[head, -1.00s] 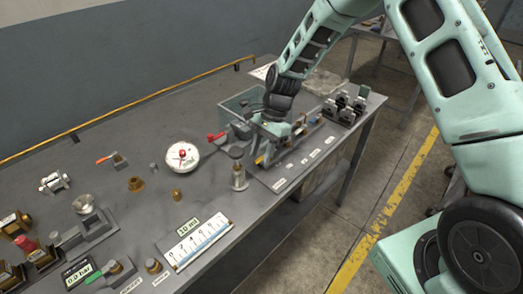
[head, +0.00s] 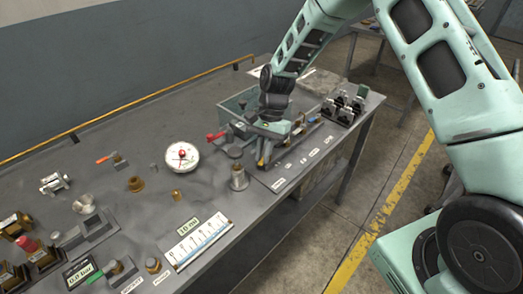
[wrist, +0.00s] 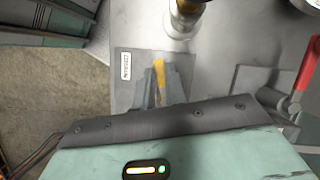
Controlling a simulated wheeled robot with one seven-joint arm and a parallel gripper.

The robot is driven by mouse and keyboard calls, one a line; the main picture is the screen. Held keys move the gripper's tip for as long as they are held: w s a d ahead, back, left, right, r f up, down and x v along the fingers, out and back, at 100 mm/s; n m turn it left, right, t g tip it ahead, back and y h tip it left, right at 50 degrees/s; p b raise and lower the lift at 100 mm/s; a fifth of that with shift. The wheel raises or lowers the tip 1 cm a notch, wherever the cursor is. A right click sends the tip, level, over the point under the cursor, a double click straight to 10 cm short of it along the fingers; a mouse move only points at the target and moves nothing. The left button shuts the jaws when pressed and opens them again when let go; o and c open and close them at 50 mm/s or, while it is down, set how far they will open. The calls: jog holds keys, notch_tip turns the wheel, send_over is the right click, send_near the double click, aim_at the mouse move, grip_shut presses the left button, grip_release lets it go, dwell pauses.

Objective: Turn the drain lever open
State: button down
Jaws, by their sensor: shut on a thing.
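The yellow drain lever (wrist: 160,75) shows in the wrist view beside a white label reading DRAIN (wrist: 125,66). My gripper (wrist: 161,92) is shut on this lever, and the lever's yellow end sticks out past the fingertips. The fingers and the gripper body hide the rest of the lever and its pivot. In the head view my gripper (head: 263,162) points down at the bench's right part, near the front edge, with a bit of yellow at its fingers.
A metal fitting (head: 238,178) stands just left of my gripper. A red-handled lever (head: 215,136) and a round white gauge (head: 182,157) are farther left. A greenish clear bin (head: 236,106) is behind. Black clamp-like blocks (head: 343,106) stand at right.

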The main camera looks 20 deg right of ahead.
jog(key=n, duration=0.1)
jog(key=n+h, duration=0.1)
jog(key=d+n, duration=0.1)
jog(key=shift+s+n+g, duration=0.3)
jog(key=shift+n, duration=0.1)
jog(key=n, duration=0.1)
jog(key=n+h, duration=0.1)
jog(key=n, duration=0.1)
jog(key=shift+s+d+n+g+h, duration=0.15)
jog(key=shift+d+n+g+h, duration=0.15)
jog(key=shift+d, duration=0.1)
jog(key=n, duration=0.1)
jog(key=d+n+h, duration=0.1)
jog(key=n, duration=0.1)
jog(key=shift+n, duration=0.3)
jog(key=shift+w+d+n+h, duration=0.1)
jog(key=shift+d+n+h, duration=0.25)
jog(key=shift+n, duration=0.55)
jog(key=shift+w+d+n+h, duration=0.15)
jog(key=shift+n+h, duration=0.4)
jog(key=shift+n, duration=0.35)
jog(key=c, duration=1.5)
grip_release()
jog(key=shift+s, duration=0.1)
jog(key=shift+o, duration=0.2)
jog(key=b+v, duration=0.2)
jog(key=v, duration=1.5)
jog(key=shift+s+r+b, duration=0.15)
jog(key=shift+r+b, duration=0.15)
jog(key=shift+r, duration=0.05)
